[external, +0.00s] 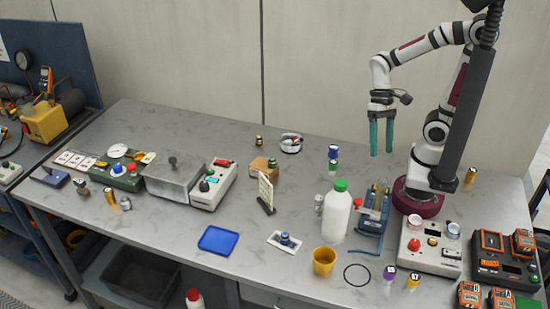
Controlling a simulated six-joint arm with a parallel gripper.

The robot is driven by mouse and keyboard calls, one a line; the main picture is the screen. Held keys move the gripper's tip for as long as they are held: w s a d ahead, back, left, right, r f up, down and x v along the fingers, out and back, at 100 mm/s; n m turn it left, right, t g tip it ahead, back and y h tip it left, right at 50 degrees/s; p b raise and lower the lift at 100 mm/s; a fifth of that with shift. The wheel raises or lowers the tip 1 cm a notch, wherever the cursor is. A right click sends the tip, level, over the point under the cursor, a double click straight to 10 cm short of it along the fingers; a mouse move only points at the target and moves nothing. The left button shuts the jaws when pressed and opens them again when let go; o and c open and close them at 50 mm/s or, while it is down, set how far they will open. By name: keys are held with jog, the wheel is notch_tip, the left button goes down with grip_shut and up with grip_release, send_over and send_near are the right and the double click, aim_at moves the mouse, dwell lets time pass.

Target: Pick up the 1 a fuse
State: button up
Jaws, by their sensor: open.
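My gripper (381,152) hangs with its two teal fingers pointing down, high above the back right part of the grey table (210,145). The fingers are apart with nothing between them. I cannot pick out the 1 A fuse with certainty; labels on the small parts are too small to read. Small cylindrical parts stand in several places: a brass one (109,195) at the left, a dark and yellow one (258,141) at the back, a purple-topped one (390,272) and a yellow-topped one (413,280) at the front right.
A white bottle with a green cap (337,215) and a blue stand (372,215) are below and in front of my gripper. A yellow cup (324,261), a blue tray (218,240), a lidded metal box (174,178) and orange meters (492,242) also occupy the table. The back middle is mostly clear.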

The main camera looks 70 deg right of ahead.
jog(key=w+a+f+m+y, duration=0.1)
jog(key=w+f+m+y, duration=0.4)
jog(key=w, duration=0.1)
jog(key=m+t+y, duration=0.3)
jog(key=m+t, duration=0.2)
jog(key=m, duration=0.3)
send_near(316, 210)
jog(key=x, duration=0.6)
jog(key=shift+w+f, duration=0.15)
jog(key=shift+f, duration=0.1)
jog(key=x, duration=0.5)
jog(key=shift+a+r, duration=0.15)
jog(key=shift+a, duration=0.25)
grip_shut()
